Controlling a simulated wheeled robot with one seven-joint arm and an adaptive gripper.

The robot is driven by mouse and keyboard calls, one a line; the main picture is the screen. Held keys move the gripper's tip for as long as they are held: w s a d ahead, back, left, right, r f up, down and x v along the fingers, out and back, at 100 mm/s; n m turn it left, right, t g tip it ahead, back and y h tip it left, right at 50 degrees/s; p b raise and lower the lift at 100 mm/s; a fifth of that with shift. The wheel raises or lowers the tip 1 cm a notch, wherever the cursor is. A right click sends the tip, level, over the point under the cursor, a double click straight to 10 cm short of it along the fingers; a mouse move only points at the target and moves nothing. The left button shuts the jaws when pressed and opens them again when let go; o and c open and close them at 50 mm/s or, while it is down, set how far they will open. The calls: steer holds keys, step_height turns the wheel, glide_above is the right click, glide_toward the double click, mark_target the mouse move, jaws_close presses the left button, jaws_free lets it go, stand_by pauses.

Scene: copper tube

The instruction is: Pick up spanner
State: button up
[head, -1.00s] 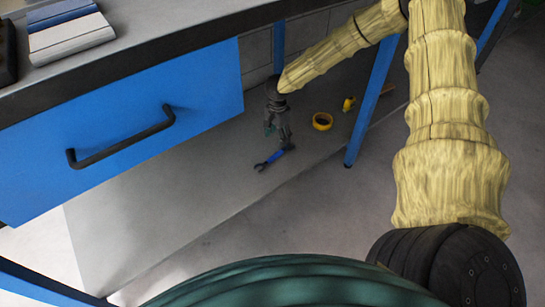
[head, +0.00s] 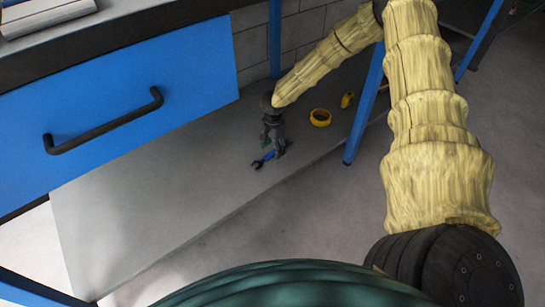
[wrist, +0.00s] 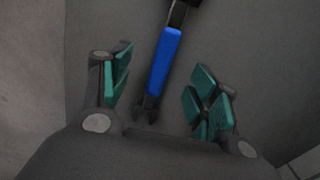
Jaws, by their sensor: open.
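The spanner (head: 264,158) lies on the grey lower shelf under the workbench in the head view. It has a blue handle and dark ends. In the wrist view the spanner (wrist: 163,62) runs up the middle, its blue handle between the two sets of green finger pads, touching neither. My gripper (head: 271,150) points down over the spanner in the head view and hides part of it. In the wrist view my gripper (wrist: 160,92) is open, with pads on both sides. Its height above the shelf is hard to tell.
The grey shelf (head: 130,215) is clear to the left. A yellow tape roll (head: 320,117) and a small yellow item (head: 347,99) lie to the right. A blue table leg (head: 364,105) stands right of them. The blue drawer (head: 120,95) with a black handle overhangs the shelf.

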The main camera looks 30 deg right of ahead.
steer(key=shift+f, duration=0.85)
steer(key=c, duration=1.2)
steer(key=shift+r, duration=0.1)
